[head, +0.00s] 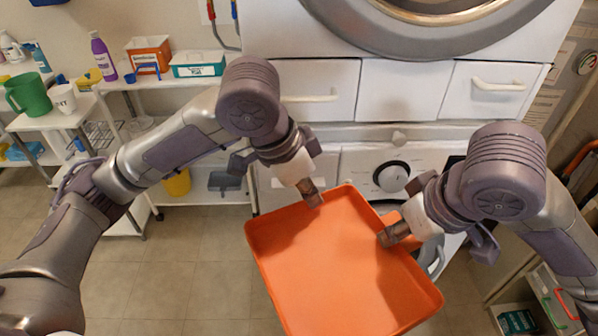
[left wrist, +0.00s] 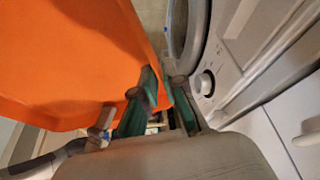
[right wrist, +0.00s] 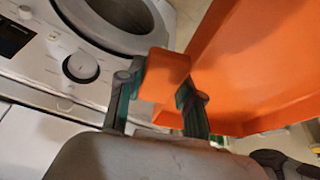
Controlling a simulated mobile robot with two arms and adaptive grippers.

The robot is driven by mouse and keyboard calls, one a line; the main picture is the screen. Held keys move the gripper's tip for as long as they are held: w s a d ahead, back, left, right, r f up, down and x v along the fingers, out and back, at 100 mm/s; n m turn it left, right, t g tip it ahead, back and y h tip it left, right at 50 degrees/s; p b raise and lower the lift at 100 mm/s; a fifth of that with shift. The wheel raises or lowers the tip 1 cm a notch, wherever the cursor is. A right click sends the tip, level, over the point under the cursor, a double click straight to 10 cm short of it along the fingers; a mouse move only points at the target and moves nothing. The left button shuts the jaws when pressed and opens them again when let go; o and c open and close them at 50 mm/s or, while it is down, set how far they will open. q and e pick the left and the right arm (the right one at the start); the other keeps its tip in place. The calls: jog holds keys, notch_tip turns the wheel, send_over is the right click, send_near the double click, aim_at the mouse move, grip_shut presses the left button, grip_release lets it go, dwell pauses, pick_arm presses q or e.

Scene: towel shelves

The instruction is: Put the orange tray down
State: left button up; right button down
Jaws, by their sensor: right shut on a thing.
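The orange tray (head: 335,262) is held up in front of the white machine, its inside facing up toward me in the head view. My right gripper (head: 388,238) is at its right side. In the right wrist view, its fingers (right wrist: 160,85) are shut on an orange part of the tray (right wrist: 240,70). My left gripper (head: 312,196) is at the tray's far edge, near its far left corner. In the left wrist view, the tray (left wrist: 70,60) is beside the left fingers (left wrist: 161,82), which sit close together at its edge. Whether they grip the rim is unclear.
A white machine with a dial (head: 391,177) and drawers (head: 310,92) stands behind the tray. White shelves (head: 200,196) at the left hold bottles, boxes, a green jug (head: 29,95) and a yellow container (head: 177,183). Another shelf stands at the right. The tiled floor (head: 190,265) at lower left is clear.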

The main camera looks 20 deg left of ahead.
pick_arm(q)
jog(key=shift+x, duration=1)
grip_shut()
pick_arm(e)
jog(key=c, duration=0.7)
grip_release()
pick_arm(q)
jog(key=shift+r, duration=0.1)
pick_arm(e)
jog(key=shift+r, duration=0.1)
